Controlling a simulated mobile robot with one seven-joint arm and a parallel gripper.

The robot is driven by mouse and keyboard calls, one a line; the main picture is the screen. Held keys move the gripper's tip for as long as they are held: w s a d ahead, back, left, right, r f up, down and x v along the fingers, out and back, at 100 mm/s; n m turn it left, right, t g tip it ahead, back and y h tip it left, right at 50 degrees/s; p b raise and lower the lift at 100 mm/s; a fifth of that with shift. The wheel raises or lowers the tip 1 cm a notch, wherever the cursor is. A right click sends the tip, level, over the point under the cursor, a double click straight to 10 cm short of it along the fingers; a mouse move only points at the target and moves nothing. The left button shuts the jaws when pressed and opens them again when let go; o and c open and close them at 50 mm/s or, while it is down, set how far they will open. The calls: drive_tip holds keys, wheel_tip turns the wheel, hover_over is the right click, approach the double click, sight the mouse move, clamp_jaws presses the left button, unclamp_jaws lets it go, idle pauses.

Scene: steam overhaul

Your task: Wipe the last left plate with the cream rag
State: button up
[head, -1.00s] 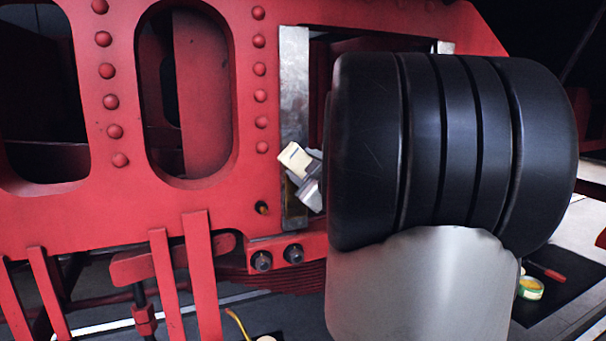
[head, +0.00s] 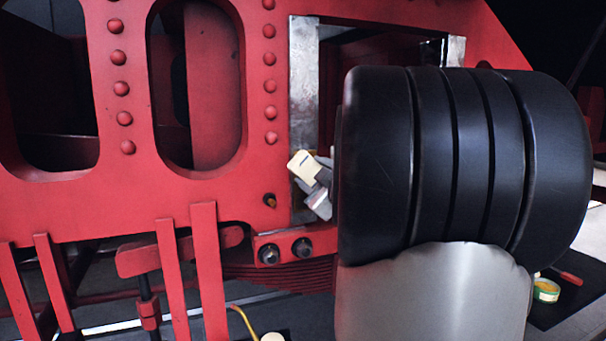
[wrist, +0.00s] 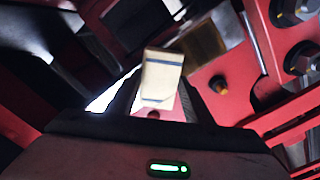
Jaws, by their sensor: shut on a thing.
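The left plate (head: 304,80) is an upright grey metal strip on the red frame, along the left edge of the square opening. The cream rag (head: 302,164) is a folded pad with a dark stripe, in front of the plate's lower part. In the wrist view the rag (wrist: 161,78) shows blue stripes, beside a brownish patch (wrist: 203,45) on a metal surface. My gripper (head: 319,186) is shut on the rag. Whether the rag touches the plate I cannot tell. My dark arm hides part of the opening.
A second grey plate (head: 455,50) lines the opening's right edge. A bolt (head: 270,200) sticks out left of the left plate's foot, with two larger bolts (head: 285,250) below. Red upright bars (head: 208,270) stand at the lower left. A green-and-yellow tin (head: 546,289) sits at right.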

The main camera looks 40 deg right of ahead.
drive_tip(key=shift+f+b, duration=5.15)
drive_tip(key=shift+f, duration=0.5)
drive_tip(key=shift+v, duration=2.9)
drive_tip(key=shift+s+r, duration=0.1)
drive_tip(key=v, duration=0.2)
drive_tip(key=shift+s, duration=0.35)
drive_tip(key=x, duration=0.6)
drive_tip(key=shift+w+b, duration=0.35)
drive_tip(key=shift+b, duration=0.1)
